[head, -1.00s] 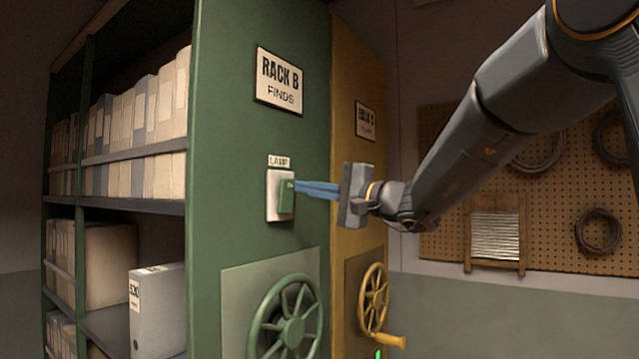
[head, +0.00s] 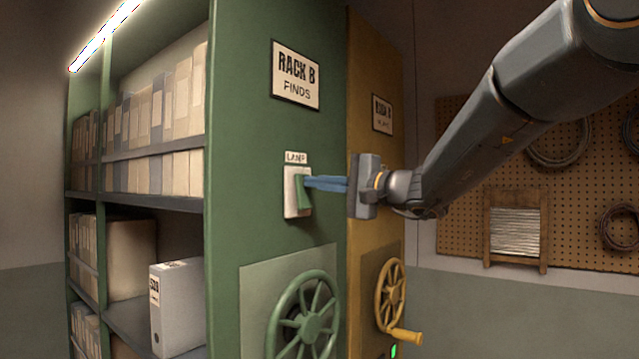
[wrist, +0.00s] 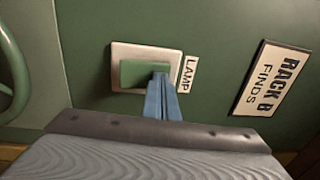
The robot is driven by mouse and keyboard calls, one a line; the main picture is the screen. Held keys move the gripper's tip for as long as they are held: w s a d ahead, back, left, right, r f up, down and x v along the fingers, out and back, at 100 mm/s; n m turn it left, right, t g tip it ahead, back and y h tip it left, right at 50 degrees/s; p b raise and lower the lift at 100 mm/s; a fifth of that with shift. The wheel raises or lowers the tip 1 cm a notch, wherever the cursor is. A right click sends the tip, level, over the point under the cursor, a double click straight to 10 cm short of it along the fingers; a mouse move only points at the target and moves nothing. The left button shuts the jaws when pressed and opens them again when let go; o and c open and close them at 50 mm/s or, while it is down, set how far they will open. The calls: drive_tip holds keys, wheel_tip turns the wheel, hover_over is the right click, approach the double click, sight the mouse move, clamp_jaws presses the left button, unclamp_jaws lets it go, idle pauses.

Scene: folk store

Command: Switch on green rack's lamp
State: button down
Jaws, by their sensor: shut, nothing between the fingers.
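The green rack (head: 250,215) has a "RACK B FINDS" sign and, below it, a lamp switch (head: 301,192) with a green rocker on a pale plate, labelled "LAMP". A lamp tube (head: 105,33) at the rack's top left glows white. My gripper (head: 308,182) is shut with nothing between its blue fingers. Its tips are at the green rocker, seemingly touching it. In the wrist view the fingertips (wrist: 161,80) overlap the right end of the switch's rocker (wrist: 138,72) and hide that part.
A green handwheel (head: 305,318) sits below the switch. The yellow rack (head: 375,170) with its own crank wheel (head: 391,295) stands close behind, right of the green one. A pegboard (head: 465,190) hangs on the back wall. Boxes and binders fill the shelves at left.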

drive_tip(key=r+b+v, duration=0.3)
drive_tip(key=b+v, duration=0.1)
drive_tip(key=v, duration=0.9)
drive_tip(key=shift+s+d+b, duration=0.3)
drive_tip(key=shift+d, duration=0.05)
drive_tip(key=s+f+g+h, duration=0.3)
drive_tip(key=s+f+h, duration=0.1)
drive_tip(key=f, duration=1.2)
drive_tip(key=s+f+g+h, duration=0.3)
drive_tip(key=s+f, duration=0.1)
drive_tip(key=f, duration=1.3)
drive_tip(key=s+d+f+n+g+h, duration=0.2)
drive_tip(key=s+d+f+n+h, duration=0.1)
drive_tip(key=s+f, duration=0.5)
drive_tip(key=s+d+f+n+g+h, duration=0.2)
drive_tip(key=s+d+f+h, duration=0.3)
drive_tip(key=f, duration=0.8)
drive_tip(key=s+d+n, duration=0.1)
drive_tip(key=s+d, duration=0.1)
drive_tip(key=s, duration=0.1)
drive_tip(key=shift+s+d+n+g+h, duration=0.25)
drive_tip(key=shift+d+n+g+h, duration=0.05)
drive_tip(key=shift+d+n, duration=0.1)
